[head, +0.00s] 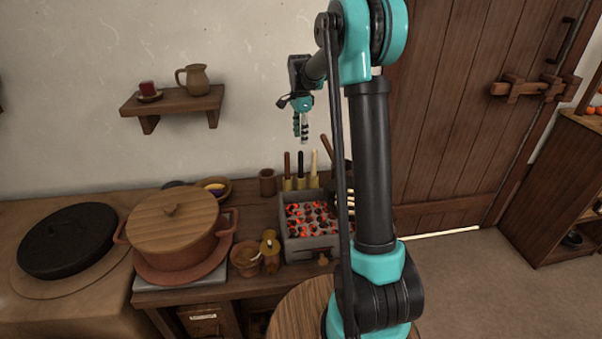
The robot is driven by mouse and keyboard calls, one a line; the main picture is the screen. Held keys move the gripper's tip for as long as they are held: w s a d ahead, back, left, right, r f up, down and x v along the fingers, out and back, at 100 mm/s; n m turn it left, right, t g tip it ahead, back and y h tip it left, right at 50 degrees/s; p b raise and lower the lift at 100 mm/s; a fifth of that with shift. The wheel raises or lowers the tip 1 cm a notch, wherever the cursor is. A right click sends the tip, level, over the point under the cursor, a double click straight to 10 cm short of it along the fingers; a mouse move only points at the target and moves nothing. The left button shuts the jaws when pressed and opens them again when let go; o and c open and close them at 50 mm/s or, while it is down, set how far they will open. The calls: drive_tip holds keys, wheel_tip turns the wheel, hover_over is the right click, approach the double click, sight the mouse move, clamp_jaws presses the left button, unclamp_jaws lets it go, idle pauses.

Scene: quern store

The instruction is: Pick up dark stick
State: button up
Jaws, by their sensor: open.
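The dark stick (300,164) stands upright at the back of the counter, behind the grey box. It is the middle one of three upright sticks, with a brown stick (287,165) to its left and a pale stick (314,163) to its right. The lower ends look yellowish. My gripper (304,138) points down in front of the wall and appears just above the dark stick in the picture, apart from it. It is open and holds nothing that I can see. The distance in depth between them is hard to tell.
A grey box (309,244) of glowing coals stands before the sticks. My arm hides part of the counter to the right. A lidded pot (175,235), small cup (267,183) and bowl (245,259) stand to the left. A wall shelf (172,101) holds a jug (195,79).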

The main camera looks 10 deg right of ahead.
sight(300, 151)
wheel_tip(300, 151, down, 8)
drive_tip(key=shift+r, duration=0.1)
drive_tip(key=shift+s+f, duration=0.15)
drive_tip(key=shift+f, duration=1.45)
drive_tip(key=shift+s+f, duration=0.15)
drive_tip(key=shift+f, duration=1.45)
drive_tip(key=shift+c, duration=0.4)
clamp_jaws()
